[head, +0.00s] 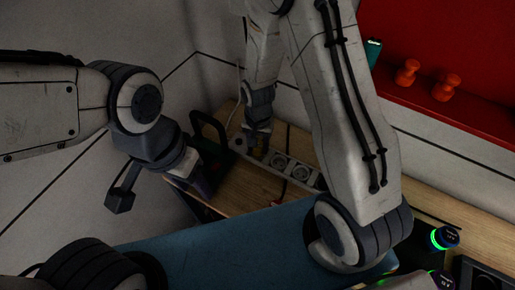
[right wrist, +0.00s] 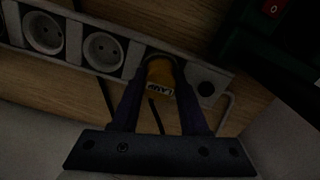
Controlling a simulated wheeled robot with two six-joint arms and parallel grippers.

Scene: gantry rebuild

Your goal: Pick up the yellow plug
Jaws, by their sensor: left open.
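The yellow plug (right wrist: 161,80) sits at the end socket of a grey power strip (right wrist: 75,40) in the right wrist view. A dark label shows on its face. My right gripper (right wrist: 164,88) has one finger on each side of the plug, very close to it. I cannot tell whether the fingers press on it. In the head view the plug (head: 257,150) is small and dark under my right gripper (head: 259,143), at the left end of the strip (head: 282,165). My left gripper (head: 200,188) is open and empty, apart from the strip, near the wooden table's left edge.
A dark handled object (head: 209,128) stands left of the strip. A dark device with a red switch (right wrist: 272,8) is at the top right of the right wrist view. The wooden table (head: 240,188) has bare room before the strip.

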